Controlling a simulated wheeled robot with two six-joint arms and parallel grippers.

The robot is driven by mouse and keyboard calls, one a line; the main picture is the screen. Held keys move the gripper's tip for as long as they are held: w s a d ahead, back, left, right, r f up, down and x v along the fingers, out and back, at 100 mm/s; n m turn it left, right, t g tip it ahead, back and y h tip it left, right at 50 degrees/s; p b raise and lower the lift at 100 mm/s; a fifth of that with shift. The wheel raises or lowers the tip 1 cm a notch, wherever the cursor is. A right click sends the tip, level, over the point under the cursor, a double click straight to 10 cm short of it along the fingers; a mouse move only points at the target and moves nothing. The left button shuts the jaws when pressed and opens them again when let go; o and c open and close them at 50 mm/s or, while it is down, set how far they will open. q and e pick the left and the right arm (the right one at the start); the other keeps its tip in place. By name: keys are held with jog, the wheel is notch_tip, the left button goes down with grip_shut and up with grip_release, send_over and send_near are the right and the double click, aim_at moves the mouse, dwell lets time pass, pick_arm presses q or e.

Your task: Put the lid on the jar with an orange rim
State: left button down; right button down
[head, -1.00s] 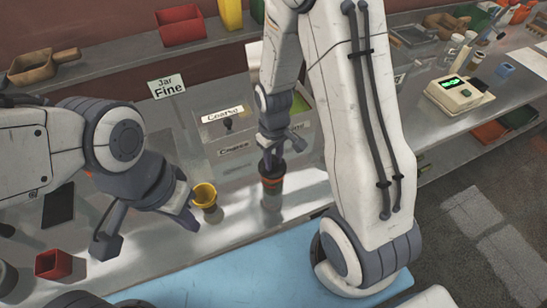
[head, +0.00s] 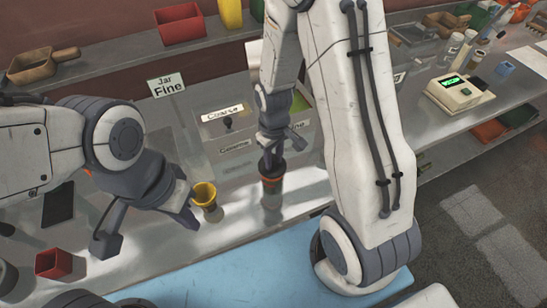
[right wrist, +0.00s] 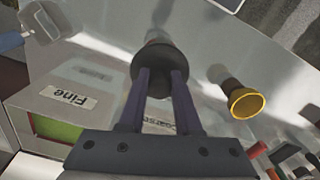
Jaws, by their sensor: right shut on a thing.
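The jar with an orange rim (head: 271,185) stands on the metal counter in the head view. A dark round lid (right wrist: 160,66) is between the fingers of my right gripper (right wrist: 162,92) in the right wrist view. In the head view the lid (head: 271,167) is at the top of the jar, directly over the rim; I cannot tell whether it is fully seated. My right gripper (head: 272,150) points down, shut on the lid. My left gripper (head: 146,226) is open and empty, left of the jar, with its fingers spread wide.
A yellow-rimmed jar (head: 205,194) stands left of the orange-rimmed jar, close to a left finger; it also shows in the right wrist view (right wrist: 245,102). Behind are the labelled bins (head: 226,165) and a "Jar Fine" sign (head: 167,86).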

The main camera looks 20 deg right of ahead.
jog(key=shift+f+b, duration=0.35)
jog(key=shift+f, duration=0.2)
dwell(0.4)
jog(key=c, duration=0.5)
grip_release()
jog(key=shift+r, duration=0.15)
